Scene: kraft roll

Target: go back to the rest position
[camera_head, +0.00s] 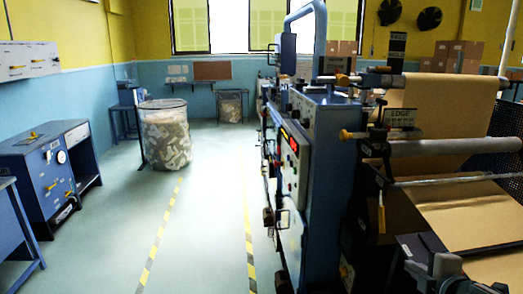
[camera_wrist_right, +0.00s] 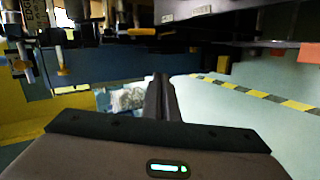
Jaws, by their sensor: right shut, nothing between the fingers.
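My right gripper (camera_head: 428,270) shows at the bottom right of the head view, low beside the roll machine (camera_head: 325,130), partly cut off by the frame edge. In the right wrist view, the fingers of my right gripper (camera_wrist_right: 160,82) are together, with nothing between them. The brown kraft paper (camera_head: 450,208) runs over rollers just above and beyond this gripper in the head view. My left gripper is in neither view.
A blue cabinet (camera_head: 55,168) stands at the left, and a mesh bin (camera_head: 165,135) of scraps stands further back. The floor aisle between the yellow-black striped lines (camera_head: 160,235) is clear. A grey roller (camera_head: 440,147) and an EDGE sign (camera_head: 402,118) are at the right.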

